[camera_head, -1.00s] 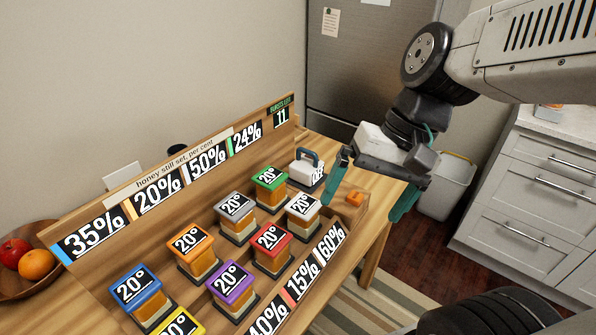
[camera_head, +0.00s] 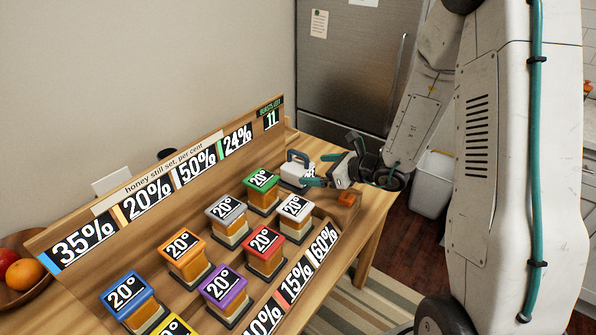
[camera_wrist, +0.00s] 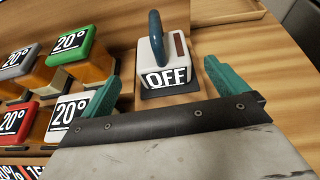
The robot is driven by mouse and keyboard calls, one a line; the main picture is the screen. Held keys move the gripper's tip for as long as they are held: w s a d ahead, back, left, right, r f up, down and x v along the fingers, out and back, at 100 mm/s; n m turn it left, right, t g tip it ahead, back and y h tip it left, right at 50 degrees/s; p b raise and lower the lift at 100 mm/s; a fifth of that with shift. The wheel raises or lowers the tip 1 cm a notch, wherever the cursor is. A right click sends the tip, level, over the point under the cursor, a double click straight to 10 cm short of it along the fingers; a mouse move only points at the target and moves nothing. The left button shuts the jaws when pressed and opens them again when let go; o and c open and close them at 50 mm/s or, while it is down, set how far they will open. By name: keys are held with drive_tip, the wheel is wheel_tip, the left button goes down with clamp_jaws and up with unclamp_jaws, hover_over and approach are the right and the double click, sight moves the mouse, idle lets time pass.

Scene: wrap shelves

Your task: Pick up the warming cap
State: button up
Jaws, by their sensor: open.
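The warming cap (camera_wrist: 176,52) is a white block with a blue-grey handle and an "OFF" label on its front. It stands on a dark base plate on the wooden table. In the head view the cap (camera_head: 293,172) is at the far right end of the rows of jars. My gripper (camera_wrist: 165,85) is open, its teal fingers apart and empty, with the cap ahead between and beyond the fingertips. In the head view my gripper (camera_head: 308,175) is right beside the cap, and its fingers partly cover the cap's right side.
Several jars with coloured lids marked 20° stand left of the cap, including green (camera_head: 263,182), white (camera_head: 296,210) and red (camera_head: 263,245). A board with percent labels (camera_head: 150,196) runs behind the jars.

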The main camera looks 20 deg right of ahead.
sight(305, 167)
drive_tip(key=shift+w+f, duration=0.25)
drive_tip(key=shift+f, duration=0.1)
drive_tip(key=shift+x, duration=0.95)
drive_tip(key=x, duration=0.5)
drive_tip(key=shift+w+a+r, duration=0.15)
drive_tip(key=shift+w+r, duration=0.1)
drive_tip(key=shift+w, duration=0.05)
drive_tip(key=c, duration=1.3)
